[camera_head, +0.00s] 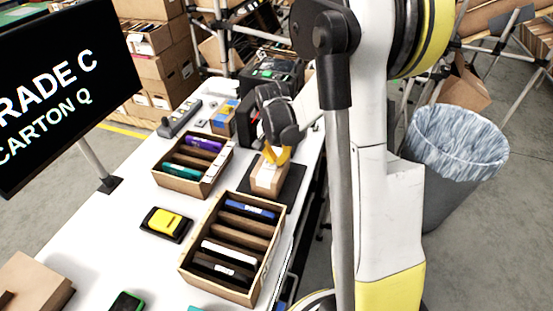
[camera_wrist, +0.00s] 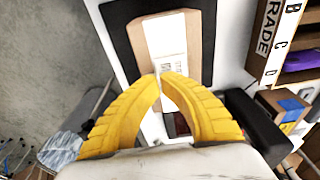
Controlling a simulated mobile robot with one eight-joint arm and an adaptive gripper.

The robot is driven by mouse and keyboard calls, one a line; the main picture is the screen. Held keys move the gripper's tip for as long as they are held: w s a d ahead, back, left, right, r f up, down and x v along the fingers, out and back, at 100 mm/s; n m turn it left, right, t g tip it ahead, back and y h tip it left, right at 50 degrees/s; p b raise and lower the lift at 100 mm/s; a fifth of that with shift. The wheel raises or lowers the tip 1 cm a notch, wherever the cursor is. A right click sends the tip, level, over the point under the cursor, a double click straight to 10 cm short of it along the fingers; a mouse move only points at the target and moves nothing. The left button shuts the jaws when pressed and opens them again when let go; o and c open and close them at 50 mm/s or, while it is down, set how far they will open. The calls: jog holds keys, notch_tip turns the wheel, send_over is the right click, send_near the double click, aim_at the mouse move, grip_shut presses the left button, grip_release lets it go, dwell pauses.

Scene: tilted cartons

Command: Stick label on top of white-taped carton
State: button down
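A small tan carton (camera_head: 268,177) lies on a black mat (camera_head: 293,186) at the right edge of the white table in the head view. The carton also shows in the wrist view (camera_wrist: 150,35), where a white label with print (camera_wrist: 172,42) lies against its upper face. I cannot tell label from white tape everywhere on it. My gripper (camera_head: 274,160) is over the carton, its yellow fingertips together at the label's lower edge in the wrist view (camera_wrist: 160,75). I cannot tell whether the tips pinch the label or only touch or hover over it.
Two open wooden crates hold dark and coloured items, one at the front (camera_head: 187,266) and one behind (camera_head: 158,168). A monitor (camera_head: 65,85) stands at the left. A lined bin (camera_head: 455,150) stands on the floor at the right.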

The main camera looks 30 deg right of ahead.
jog(key=shift+f+b, duration=0.3)
dwell(0.4)
jog(key=c, duration=2.1)
grip_release()
jog(key=shift+c, duration=0.2)
jog(key=o, duration=0.6)
notch_tip(320, 180, up, 12)
jog(key=s+a, duration=0.1)
notch_tip(320, 180, up, 6)
jog(key=p, duration=0.5)
send_over(275, 167)
